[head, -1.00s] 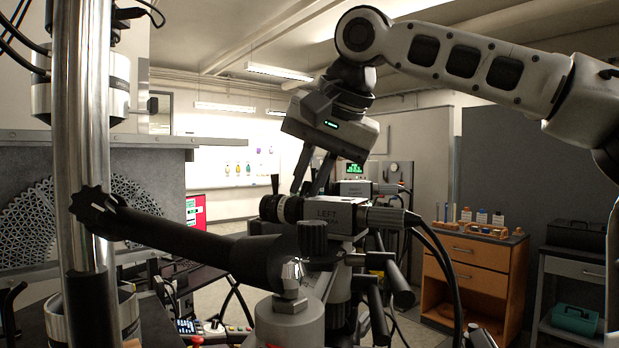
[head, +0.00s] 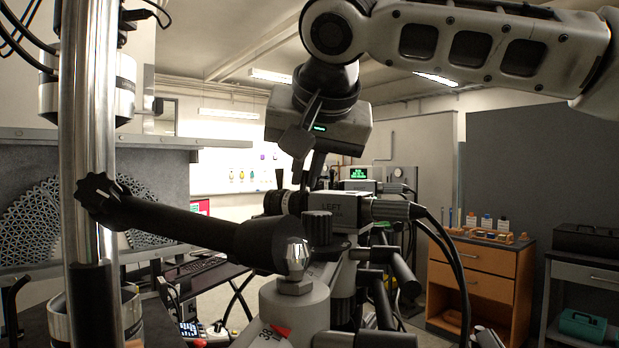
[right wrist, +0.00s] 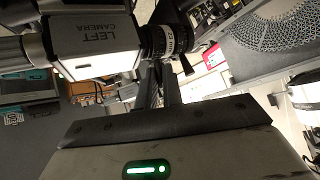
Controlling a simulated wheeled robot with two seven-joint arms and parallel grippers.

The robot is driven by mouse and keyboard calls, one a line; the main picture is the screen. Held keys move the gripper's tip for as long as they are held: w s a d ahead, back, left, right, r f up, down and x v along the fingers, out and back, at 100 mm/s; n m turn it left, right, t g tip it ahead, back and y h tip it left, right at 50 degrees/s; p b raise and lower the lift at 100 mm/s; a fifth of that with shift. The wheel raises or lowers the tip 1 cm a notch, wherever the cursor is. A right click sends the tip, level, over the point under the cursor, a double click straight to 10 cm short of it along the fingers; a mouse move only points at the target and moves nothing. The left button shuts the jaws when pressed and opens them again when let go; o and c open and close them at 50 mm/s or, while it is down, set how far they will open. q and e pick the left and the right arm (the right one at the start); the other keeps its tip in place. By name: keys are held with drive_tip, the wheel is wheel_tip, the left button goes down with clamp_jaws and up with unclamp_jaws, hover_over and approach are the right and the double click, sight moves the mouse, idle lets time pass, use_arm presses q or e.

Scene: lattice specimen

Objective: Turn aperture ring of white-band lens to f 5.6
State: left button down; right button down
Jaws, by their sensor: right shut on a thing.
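The left camera (head: 335,211), a grey box marked LEFT, stands in the middle of the head view, with its black lens (head: 273,203) pointing left. A white band (right wrist: 169,39) runs around this lens in the right wrist view. A small lever (right wrist: 187,66) sticks out from the lens. My right gripper (head: 307,186) comes down from above and is shut on a ring of the lens, close to the camera body. The two fingers (right wrist: 158,64) meet the lens in the right wrist view. The fingertips' contact and the aperture numbers cannot be read. My left gripper is not in view.
A black clamp arm (head: 175,221) with a star knob crosses the front from a steel post (head: 87,150). A second camera (head: 358,186) stands behind. Thick cables (head: 440,250) trail right. An orange drawer cabinet (head: 480,280) stands at the right. Air above the lens's front is open.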

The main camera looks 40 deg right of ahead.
drive_tip(key=shift+s+a+f+t+h, duration=0.1)
drive_tip(key=shift+a+f+t+h, duration=0.15)
drive_tip(key=shift+h, duration=0.25)
drive_tip(key=shift+a+r+h+b, duration=0.1)
drive_tip(key=shift+r+h+b, duration=0.15)
drive_tip(key=shift+h+b, duration=0.05)
drive_tip(key=b, duration=0.1)
drive_tip(key=f+n+t+h+b, duration=0.1)
drive_tip(key=shift+s+a+b, duration=0.15)
drive_tip(key=shift+a+b, duration=0.15)
drive_tip(key=shift+a, duration=0.1)
drive_tip(key=shift+a+t+h+b, duration=0.15)
drive_tip(key=shift+t+h+b, duration=0.15)
drive_tip(key=shift+h, duration=0.3)
drive_tip(key=shift+s+a+r+n, duration=0.1)
drive_tip(key=shift+r+n, duration=0.2)
